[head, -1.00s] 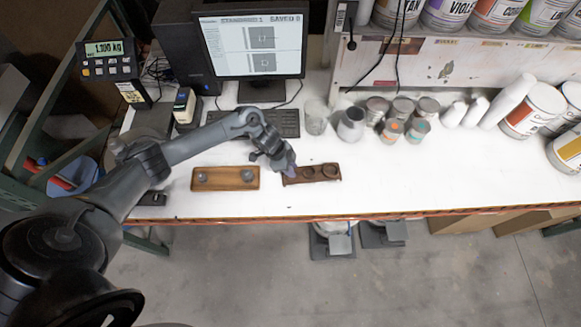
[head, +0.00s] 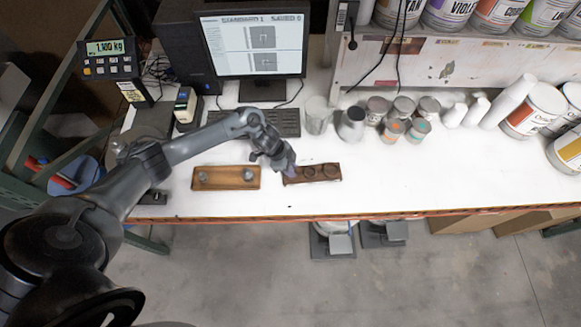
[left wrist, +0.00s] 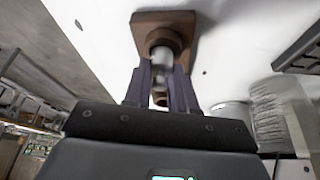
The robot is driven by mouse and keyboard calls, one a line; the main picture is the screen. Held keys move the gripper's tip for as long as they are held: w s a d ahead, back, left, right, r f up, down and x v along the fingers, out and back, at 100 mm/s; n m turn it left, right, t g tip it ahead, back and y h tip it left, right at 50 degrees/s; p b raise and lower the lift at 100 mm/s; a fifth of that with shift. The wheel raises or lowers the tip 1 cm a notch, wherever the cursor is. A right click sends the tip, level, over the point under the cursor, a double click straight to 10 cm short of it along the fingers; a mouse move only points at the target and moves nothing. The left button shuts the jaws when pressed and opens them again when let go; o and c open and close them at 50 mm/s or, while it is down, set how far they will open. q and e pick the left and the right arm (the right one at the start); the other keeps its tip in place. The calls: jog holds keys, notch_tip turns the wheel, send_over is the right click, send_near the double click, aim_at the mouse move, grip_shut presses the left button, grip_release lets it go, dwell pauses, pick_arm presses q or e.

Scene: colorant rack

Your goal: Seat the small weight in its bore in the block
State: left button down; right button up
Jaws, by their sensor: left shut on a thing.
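The dark brown block (head: 324,172) lies on the white table near its front edge, with round bores showing in its top. My left gripper (head: 291,172) points down over the block's left end. In the left wrist view, the fingers of my left gripper (left wrist: 162,90) are shut on a small grey cylindrical weight (left wrist: 162,60). The weight is in line with the brown block (left wrist: 150,18) behind it. I cannot tell whether its lower end is inside the bore. In the head view, the gripper hides the weight. My right gripper is not in view.
A lighter wooden tray (head: 225,185) with two grey weights stands left of the block. Behind are a keyboard (head: 270,122), a glass beaker (head: 317,115) and several small cans (head: 378,106). The table right of the block is clear.

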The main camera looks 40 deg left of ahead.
pick_arm(q)
jog(key=shift+f, duration=0.45)
jog(key=shift+r, duration=0.15)
jog(key=shift+r+p, duration=0.5)
jog(key=shift+p, duration=0.05)
